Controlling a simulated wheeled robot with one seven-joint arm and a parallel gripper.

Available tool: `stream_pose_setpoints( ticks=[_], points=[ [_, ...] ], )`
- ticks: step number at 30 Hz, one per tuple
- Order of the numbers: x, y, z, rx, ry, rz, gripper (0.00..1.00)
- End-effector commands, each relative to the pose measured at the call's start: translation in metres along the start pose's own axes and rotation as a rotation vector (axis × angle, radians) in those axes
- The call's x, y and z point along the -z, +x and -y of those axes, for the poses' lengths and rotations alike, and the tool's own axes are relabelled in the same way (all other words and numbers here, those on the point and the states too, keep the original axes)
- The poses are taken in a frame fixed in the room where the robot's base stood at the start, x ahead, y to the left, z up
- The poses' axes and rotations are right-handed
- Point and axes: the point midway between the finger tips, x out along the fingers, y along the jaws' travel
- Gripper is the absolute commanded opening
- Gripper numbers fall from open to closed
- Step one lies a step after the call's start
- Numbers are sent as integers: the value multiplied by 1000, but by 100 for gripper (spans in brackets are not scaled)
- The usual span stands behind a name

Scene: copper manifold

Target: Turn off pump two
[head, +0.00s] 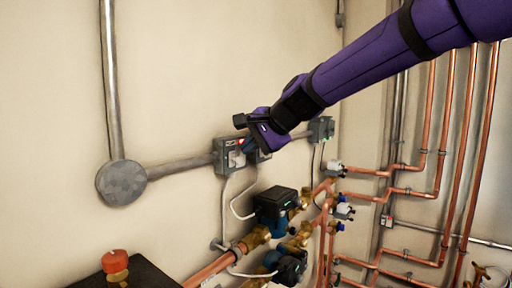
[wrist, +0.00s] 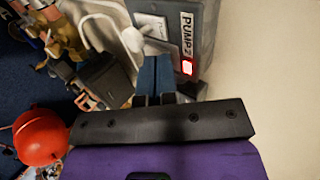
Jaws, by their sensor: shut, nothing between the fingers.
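The grey switch box (wrist: 205,40) marked PUMP 2 fills the top of the wrist view. Its small red light (wrist: 187,68) is lit. A pale switch lever (wrist: 135,40) stands out from its face, just beyond my fingertips. My gripper (wrist: 157,66) is shut and empty, with its blue fingers together at the box's front. I cannot tell whether they touch the lever. In the head view the box (head: 226,158) is on the wall, partly covered by my gripper (head: 249,147), which reaches it from the right.
A second grey box (head: 321,130) is on the wall to the right. Black-topped pumps (head: 274,203) and copper pipes (head: 210,270) lie below. The wall to the upper left is mostly clear beside a vertical conduit (head: 110,80).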

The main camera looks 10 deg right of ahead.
Motion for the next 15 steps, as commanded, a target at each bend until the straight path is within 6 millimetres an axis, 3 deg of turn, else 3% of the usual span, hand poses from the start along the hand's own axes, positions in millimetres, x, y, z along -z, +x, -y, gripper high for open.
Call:
stream_pose_setpoints(
  ticks=[8,15],
  points=[
    [0,0,1,0,0,0,0],
    [0,8,13,0,0,-1,0]
  ],
)
